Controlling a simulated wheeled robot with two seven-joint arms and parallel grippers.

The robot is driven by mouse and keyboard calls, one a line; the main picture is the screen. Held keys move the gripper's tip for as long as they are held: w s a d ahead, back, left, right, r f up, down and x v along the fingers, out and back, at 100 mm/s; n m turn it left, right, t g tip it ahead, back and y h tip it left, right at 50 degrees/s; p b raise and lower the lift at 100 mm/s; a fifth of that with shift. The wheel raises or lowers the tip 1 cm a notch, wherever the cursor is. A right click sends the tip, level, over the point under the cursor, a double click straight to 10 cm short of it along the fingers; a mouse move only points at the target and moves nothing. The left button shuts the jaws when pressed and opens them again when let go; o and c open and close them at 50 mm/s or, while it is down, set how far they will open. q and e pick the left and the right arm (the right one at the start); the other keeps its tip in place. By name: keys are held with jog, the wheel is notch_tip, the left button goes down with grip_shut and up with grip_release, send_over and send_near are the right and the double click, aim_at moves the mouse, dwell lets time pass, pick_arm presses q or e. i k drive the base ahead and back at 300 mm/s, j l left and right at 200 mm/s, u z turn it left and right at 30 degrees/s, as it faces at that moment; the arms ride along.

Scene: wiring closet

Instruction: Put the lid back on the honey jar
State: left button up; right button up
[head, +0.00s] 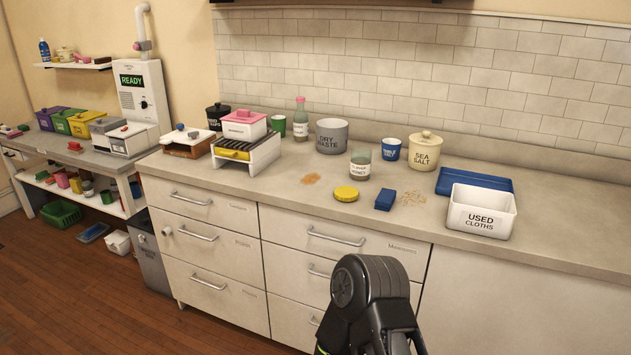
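The honey jar (359,166) is a small glass jar with a white label, standing upright on the grey counter. Its top looks open. A round yellow lid (346,194) lies flat on the counter, apart from the jar, in front of it and a little left. Neither of my grippers can be made out in the head view. Only a black part of one of my arms shows at the bottom, in front of the drawers.
A blue block (385,199) lies just right of the lid, with crumbs (412,199) beyond it. A dry waste bin (332,136), blue cup (391,149) and sea salt jar (424,151) stand behind. The used cloths bin (481,213) is at right. The counter's front edge is clear.

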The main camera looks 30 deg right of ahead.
aim_at(360, 163)
jog(key=i+j+z, duration=0.3)
jog(key=i+z, duration=0.15)
jog(key=i+j+z, duration=0.85)
jog(key=j, duration=0.3)
jog(key=i+j+z, duration=0.4)
jog(key=j, duration=0.35)
